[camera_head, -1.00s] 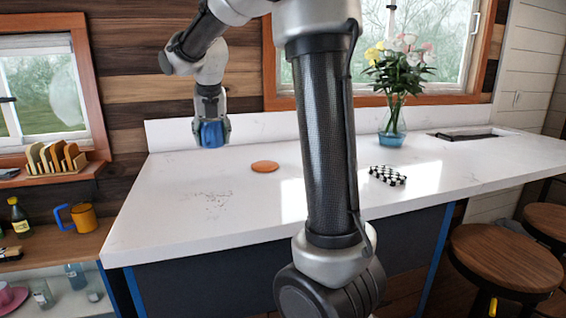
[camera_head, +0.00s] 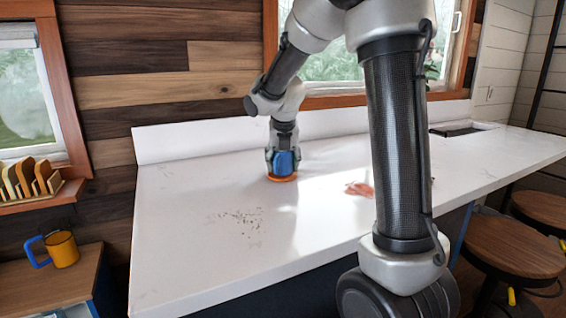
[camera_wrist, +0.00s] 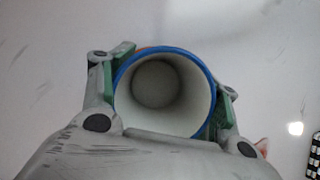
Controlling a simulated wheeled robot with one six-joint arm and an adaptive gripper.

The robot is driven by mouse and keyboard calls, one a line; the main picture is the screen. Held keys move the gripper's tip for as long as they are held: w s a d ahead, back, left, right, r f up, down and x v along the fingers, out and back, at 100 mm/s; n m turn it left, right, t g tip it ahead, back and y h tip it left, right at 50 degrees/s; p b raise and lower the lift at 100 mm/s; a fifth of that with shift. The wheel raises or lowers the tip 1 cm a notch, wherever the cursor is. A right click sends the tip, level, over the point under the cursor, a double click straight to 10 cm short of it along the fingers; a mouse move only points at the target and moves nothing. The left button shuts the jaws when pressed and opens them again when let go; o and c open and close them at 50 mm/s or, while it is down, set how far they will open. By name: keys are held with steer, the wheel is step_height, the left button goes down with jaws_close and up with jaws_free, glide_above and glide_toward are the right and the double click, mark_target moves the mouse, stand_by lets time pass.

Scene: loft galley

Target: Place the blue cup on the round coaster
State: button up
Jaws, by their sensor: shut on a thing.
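The blue cup (camera_head: 285,163) is held upright between the fingers of my gripper (camera_head: 284,158), which is shut on it. In the wrist view I look down into the cup's pale, empty inside (camera_wrist: 160,85) and see its blue rim, with my gripper (camera_wrist: 168,92) on both sides. The round orange coaster (camera_head: 282,178) lies on the white counter directly under the cup, its edge showing below. I cannot tell whether the cup touches it. In the wrist view only a thin orange sliver of the coaster (camera_wrist: 150,49) shows past the rim.
The white counter (camera_head: 185,195) is clear to the left, apart from speckles. A small pinkish thing (camera_head: 360,189) lies to the right of the coaster. A black-and-white checkered thing (camera_wrist: 314,158) is at the wrist view's right edge. An orange mug (camera_head: 63,249) stands on a lower shelf.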

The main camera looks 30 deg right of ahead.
steer(key=shift+f, duration=0.15)
steer(key=o, duration=1.2)
steer(key=v, duration=1.2)
steer(key=s+f+m, duration=0.2)
steer(key=s+m, duration=0.7)
steer(key=m, duration=0.1)
steer(key=s+f+m+y, duration=0.1)
steer(key=s+m, duration=0.8)
steer(key=m, duration=0.2)
steer(key=s+f+m, duration=0.2)
steer(key=s+m, duration=0.7)
steer(key=m, duration=0.1)
steer(key=shift+s+d+f+y, duration=0.2)
steer(key=shift+f+y, duration=0.1)
steer(key=shift+y, duration=0.1)
